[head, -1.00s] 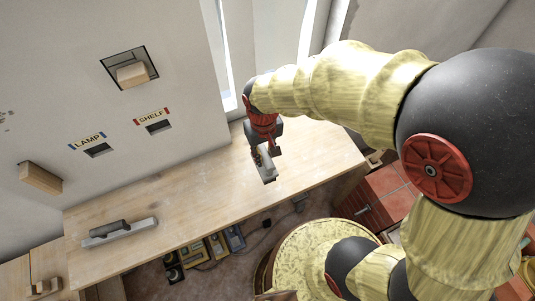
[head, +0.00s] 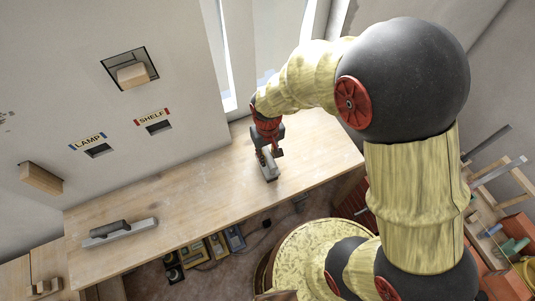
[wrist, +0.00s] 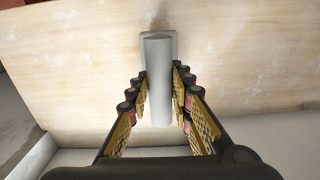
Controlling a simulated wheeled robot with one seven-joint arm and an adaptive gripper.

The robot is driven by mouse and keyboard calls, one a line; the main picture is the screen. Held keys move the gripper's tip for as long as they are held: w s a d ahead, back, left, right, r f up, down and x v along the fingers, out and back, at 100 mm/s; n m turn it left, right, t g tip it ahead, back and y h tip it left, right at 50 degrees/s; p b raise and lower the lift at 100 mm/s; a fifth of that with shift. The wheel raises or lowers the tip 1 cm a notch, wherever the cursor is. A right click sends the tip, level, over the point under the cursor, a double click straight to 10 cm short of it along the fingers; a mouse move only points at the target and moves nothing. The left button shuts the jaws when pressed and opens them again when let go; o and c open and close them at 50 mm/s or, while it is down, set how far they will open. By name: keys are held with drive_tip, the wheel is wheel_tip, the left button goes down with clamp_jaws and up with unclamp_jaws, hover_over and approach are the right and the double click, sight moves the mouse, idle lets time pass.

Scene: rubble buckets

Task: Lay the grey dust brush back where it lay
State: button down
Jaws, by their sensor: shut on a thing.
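The grey dust brush (head: 271,172) is between the fingers of my gripper (head: 268,151), over the right part of the wooden bench (head: 205,195). In the wrist view the brush's pale grey handle (wrist: 158,90) runs lengthwise between both finger pads, and its wider head shows at the far end. My gripper (wrist: 160,100) is shut on the handle. The brush is at or just above the bench top; I cannot tell whether it touches. Its underside is hidden.
A grey float with a dark handle (head: 119,233) lies on the bench's left part. The wall has LAMP (head: 96,150) and SHELF (head: 159,127) slots and wooden blocks. Bench space between float and brush is clear. Several tools lie on the floor below.

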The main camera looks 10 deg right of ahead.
drive_tip(key=shift+f, duration=0.45)
drive_tip(key=shift+f+b, duration=0.1)
drive_tip(key=shift+b, duration=0.2)
drive_tip(key=c, duration=1.6)
unclamp_jaws()
drive_tip(key=shift+c, duration=0.2)
drive_tip(key=shift+o, duration=0.3)
